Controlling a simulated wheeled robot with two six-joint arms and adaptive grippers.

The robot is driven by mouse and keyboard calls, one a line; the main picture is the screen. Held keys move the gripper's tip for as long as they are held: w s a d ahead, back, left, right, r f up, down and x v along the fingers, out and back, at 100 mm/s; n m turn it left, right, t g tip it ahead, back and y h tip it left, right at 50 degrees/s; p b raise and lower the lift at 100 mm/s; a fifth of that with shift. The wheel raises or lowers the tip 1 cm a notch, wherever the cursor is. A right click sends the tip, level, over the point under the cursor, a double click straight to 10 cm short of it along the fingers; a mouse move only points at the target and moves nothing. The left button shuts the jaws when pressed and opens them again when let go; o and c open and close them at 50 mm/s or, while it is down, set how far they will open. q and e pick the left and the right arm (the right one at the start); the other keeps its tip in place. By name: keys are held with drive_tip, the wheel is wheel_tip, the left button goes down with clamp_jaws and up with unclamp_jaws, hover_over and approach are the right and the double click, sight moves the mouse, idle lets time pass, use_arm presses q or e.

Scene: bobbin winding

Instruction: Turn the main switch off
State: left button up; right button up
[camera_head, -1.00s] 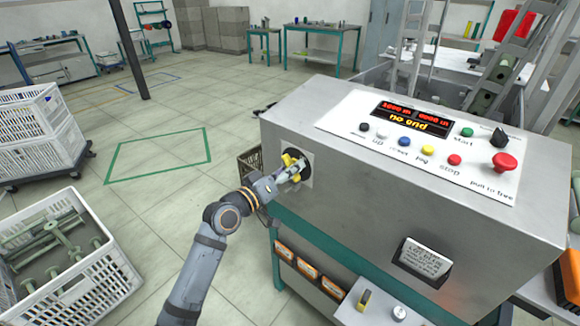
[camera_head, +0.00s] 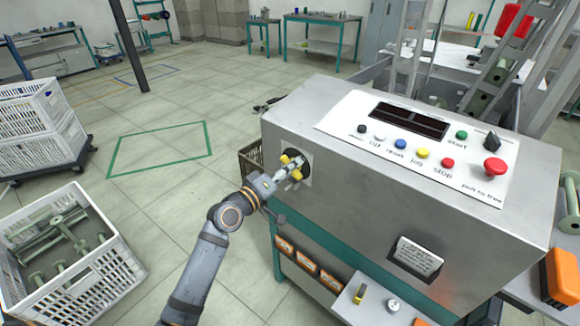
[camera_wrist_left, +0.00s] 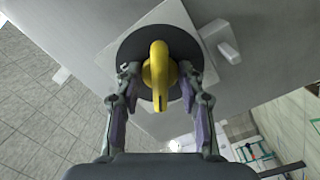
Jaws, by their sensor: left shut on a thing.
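The main switch is a yellow rotary handle (camera_wrist_left: 159,75) on a round black plate (camera_wrist_left: 120,62), set in the left end face of the grey control cabinet (camera_head: 400,200). In the left wrist view the handle points lengthwise between the fingers. In the head view the fingers partly hide the switch. The display (camera_head: 410,119) on the cabinet top is dark. My right gripper is not in view.
The panel has several coloured buttons and a red mushroom button (camera_head: 494,167). A white crate of bobbins (camera_head: 100,276) stands at lower left, with stacked white crates (camera_head: 40,128) behind it. The floor left of the cabinet is open around a green marked square (camera_head: 160,148).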

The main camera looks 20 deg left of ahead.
use_arm(q)
drive_tip(key=shift+r+n+p, duration=0.1)
drive_tip(key=shift+n+p, duration=0.4)
drive_tip(key=shift+p, duration=0.1)
drive_tip(key=shift+n+p, duration=0.9)
drive_tip(key=shift+n, duration=0.4)
drive_tip(key=o, duration=1.8)
drive_tip(key=v, duration=0.9)
